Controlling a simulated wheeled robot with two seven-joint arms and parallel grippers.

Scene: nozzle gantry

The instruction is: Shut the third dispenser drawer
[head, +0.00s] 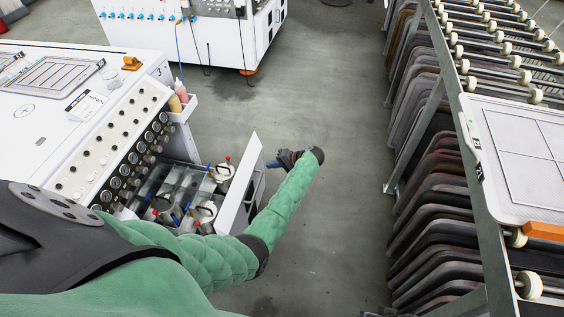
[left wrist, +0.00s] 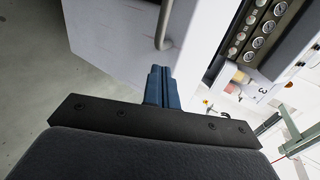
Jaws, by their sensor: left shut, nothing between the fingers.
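A dispenser drawer stands pulled out of the white machine, its white front panel (head: 241,184) facing the aisle. Inside are metal containers and fittings with red and blue parts (head: 205,205). My left gripper (head: 273,163) is beyond the front panel, on its outer side, with blue fingers shut and empty, pointing at the panel. In the left wrist view the shut fingers (left wrist: 158,84) are in front of the pale panel (left wrist: 105,35), close to its bar handle (left wrist: 164,25). I cannot tell whether they touch. My right gripper is not in view.
A gauge and knob panel (head: 118,140) rises beside the drawer. A small shelf with bottles (head: 180,98) is on the machine's corner. A roller rack with dark curved pieces (head: 440,200) stands at right. The grey floor (head: 335,110) between is clear.

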